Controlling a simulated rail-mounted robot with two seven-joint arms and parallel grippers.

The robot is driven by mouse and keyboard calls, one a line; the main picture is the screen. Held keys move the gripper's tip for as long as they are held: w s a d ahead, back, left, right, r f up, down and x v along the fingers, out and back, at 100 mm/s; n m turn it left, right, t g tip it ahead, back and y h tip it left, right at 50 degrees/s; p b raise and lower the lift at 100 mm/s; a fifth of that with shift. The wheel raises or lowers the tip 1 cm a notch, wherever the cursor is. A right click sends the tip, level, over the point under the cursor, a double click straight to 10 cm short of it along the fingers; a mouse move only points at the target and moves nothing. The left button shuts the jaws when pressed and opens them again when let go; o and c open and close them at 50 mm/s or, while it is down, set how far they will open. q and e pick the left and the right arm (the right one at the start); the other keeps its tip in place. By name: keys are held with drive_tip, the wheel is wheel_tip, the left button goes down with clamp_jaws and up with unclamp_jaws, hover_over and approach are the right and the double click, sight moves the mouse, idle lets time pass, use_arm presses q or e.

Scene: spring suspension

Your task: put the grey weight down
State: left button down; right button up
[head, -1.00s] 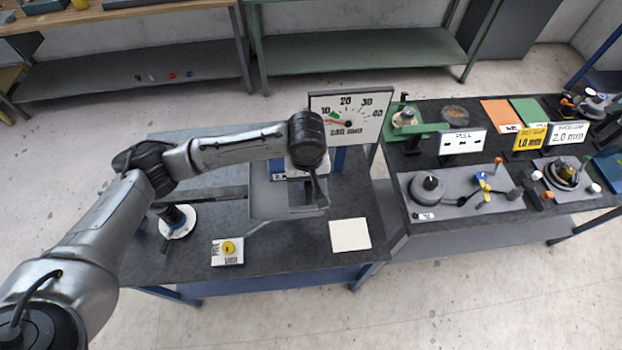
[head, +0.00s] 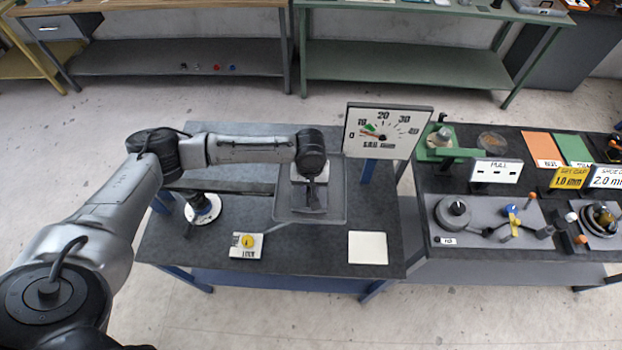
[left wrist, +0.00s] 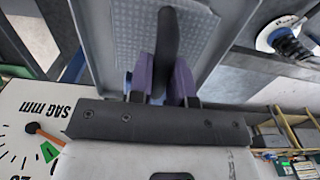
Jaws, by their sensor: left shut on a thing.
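My left gripper (head: 315,204) is over the grey tray (head: 338,208) on the near table. In the left wrist view its two purple-padded fingers (left wrist: 165,85) are shut on an upright dark grey piece (left wrist: 168,38), which seems to be part of the grey weight. The tray's dotted floor (left wrist: 122,30) shows behind that piece. The lower part of the weight is hidden, so I cannot tell whether it touches the tray. My right gripper is not in view.
A dial board (head: 412,138) stands behind the tray. A white square (head: 367,247) and a yellow knob on a white plate (head: 247,241) lie in front. A round white base (head: 204,212) is at left. A crowded bench (head: 425,220) stands at right.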

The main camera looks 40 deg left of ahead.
use_arm(q)
drive_tip(key=shift+w+f, duration=0.1)
drive_tip(key=shift+f, duration=0.45)
drive_tip(key=c, duration=1.1)
unclamp_jaws()
drive_tip(key=shift+f, duration=0.15)
drive_tip(key=shift+o, duration=0.2)
